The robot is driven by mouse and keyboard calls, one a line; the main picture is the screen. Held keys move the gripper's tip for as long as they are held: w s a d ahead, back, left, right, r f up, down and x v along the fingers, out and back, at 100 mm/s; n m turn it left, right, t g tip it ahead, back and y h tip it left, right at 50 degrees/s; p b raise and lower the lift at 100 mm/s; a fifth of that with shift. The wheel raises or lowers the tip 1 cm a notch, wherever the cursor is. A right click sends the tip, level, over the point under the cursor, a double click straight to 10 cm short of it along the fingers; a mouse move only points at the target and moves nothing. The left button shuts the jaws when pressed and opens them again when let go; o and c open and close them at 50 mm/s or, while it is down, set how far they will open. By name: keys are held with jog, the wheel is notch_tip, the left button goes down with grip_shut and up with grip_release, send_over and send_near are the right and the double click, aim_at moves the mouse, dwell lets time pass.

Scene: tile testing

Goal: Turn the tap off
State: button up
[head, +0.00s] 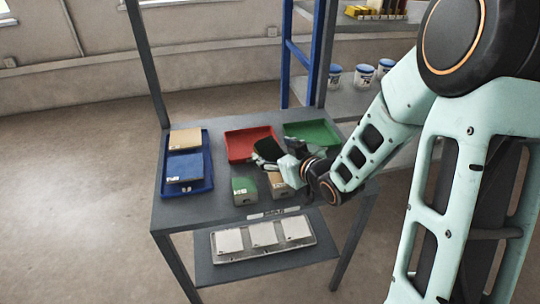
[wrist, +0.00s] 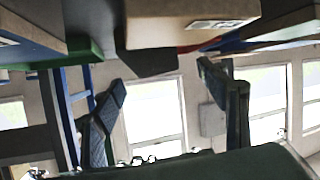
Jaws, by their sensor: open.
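No tap shows in either view. My gripper (head: 264,157) is over the grey table (head: 222,142), near the front of the red tray (head: 236,146). In the wrist view its two dark fingers (wrist: 165,88) stand wide apart with nothing held between them. A tan block (head: 278,189) sits just in front of my gripper, partly hidden by it. A tan block with a white label also shows close at the top of the wrist view (wrist: 180,30). A green block (head: 244,191) stands to its left.
A blue tray (head: 208,183) holds a tan tile (head: 186,139) and a blue tile (head: 184,165). A green tray (head: 318,132) is at the back right. Below, a grey tray (head: 262,254) holds white tiles. Shelving with tubs (head: 364,74) stands behind. Floor at left is clear.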

aim_at(268, 146)
jog(key=x, duration=0.2)
jog(key=b+x, duration=0.1)
jog(key=x, duration=0.1)
jog(key=shift+w+d+f, duration=0.15)
jog(key=shift+f, duration=0.2)
jog(key=shift+w+a+f, duration=0.15)
jog(key=shift+w+a, duration=0.15)
jog(key=shift+w, duration=0.2)
jog(key=shift+c, duration=0.5)
jog(key=c, duration=0.7)
jog(key=shift+c, duration=0.2)
